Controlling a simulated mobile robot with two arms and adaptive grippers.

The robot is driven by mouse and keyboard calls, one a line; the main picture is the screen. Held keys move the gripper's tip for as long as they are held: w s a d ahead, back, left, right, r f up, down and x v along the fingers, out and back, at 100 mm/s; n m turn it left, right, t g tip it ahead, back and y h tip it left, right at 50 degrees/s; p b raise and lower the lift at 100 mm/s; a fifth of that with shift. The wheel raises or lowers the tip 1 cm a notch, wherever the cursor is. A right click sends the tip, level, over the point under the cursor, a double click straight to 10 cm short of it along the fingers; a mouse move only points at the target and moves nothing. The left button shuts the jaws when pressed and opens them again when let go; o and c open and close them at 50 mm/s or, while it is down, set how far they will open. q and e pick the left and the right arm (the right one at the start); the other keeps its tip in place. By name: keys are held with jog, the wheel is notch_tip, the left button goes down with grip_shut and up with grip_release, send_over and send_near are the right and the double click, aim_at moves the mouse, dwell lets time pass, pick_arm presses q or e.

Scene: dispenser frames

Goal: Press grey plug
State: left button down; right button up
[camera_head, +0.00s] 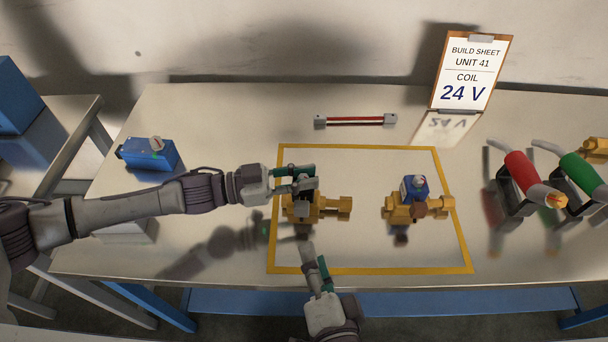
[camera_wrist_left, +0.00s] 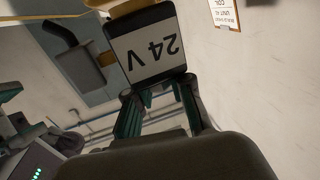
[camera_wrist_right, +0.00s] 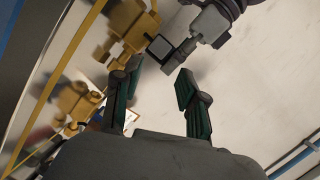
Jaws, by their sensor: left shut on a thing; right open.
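A short red, black and white cable (camera_head: 355,120) with a grey plug-like block at each end lies behind the yellow outline. No other grey plug can be made out clearly. My left gripper (camera_head: 298,184) is shut on a black coil (camera_wrist_left: 145,48) labelled 24 V, at the left brass valve (camera_head: 325,208). Whether the coil is fully seated is hidden. My right gripper (camera_head: 316,262) is open and empty, in front of that valve. In the right wrist view, its open fingers (camera_wrist_right: 152,90) point toward the brass valve and a grey square face (camera_wrist_right: 160,47) beside my left gripper.
A second brass valve (camera_head: 420,207) carries a blue coil (camera_head: 415,187). A blue block (camera_head: 148,154) lies at left. Red (camera_head: 522,172) and green (camera_head: 582,172) handled tools stand at right. A build sheet (camera_head: 472,72) reads COIL 24 V. The table's front right is clear.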

jog(key=shift+d, duration=0.15)
jog(key=c, duration=0.5)
jog(key=shift+w+d+r+n, duration=0.15)
jog(key=shift+d+n, duration=0.15)
jog(key=shift+n, duration=0.2)
jog(key=shift+c, duration=1)
jog(key=d+n+t, duration=0.1)
jog(key=n, duration=0.1)
jog(key=d+r+n+t, duration=0.1)
jog(key=n, duration=0.2)
jog(key=d+r+n+t, duration=0.1)
jog(key=n, duration=0.1)
jog(key=shift+w+d+r+n, duration=0.1)
jog(key=shift+d+r+n, duration=0.1)
jog(key=shift+n, duration=0.2)
grip_shut()
jog(key=shift+s+d+f+n+g+y, duration=0.2)
jog(key=shift+s+f+n+g+y, duration=0.9)
jog(key=shift+n, duration=3.65)
jog(key=shift+s+d+f+n+g+y, duration=0.15)
jog(key=shift+f+n+g+y, duration=0.45)
jog(key=shift+n+y, duration=2.6)
jog(key=shift+s+d+f+n+g+h, duration=0.15)
jog(key=shift+s+f+n+g, duration=0.7)
jog(key=shift+n, duration=5.4)
jog(key=shift+w+f, duration=0.1)
jog(key=shift+w, duration=0.2)
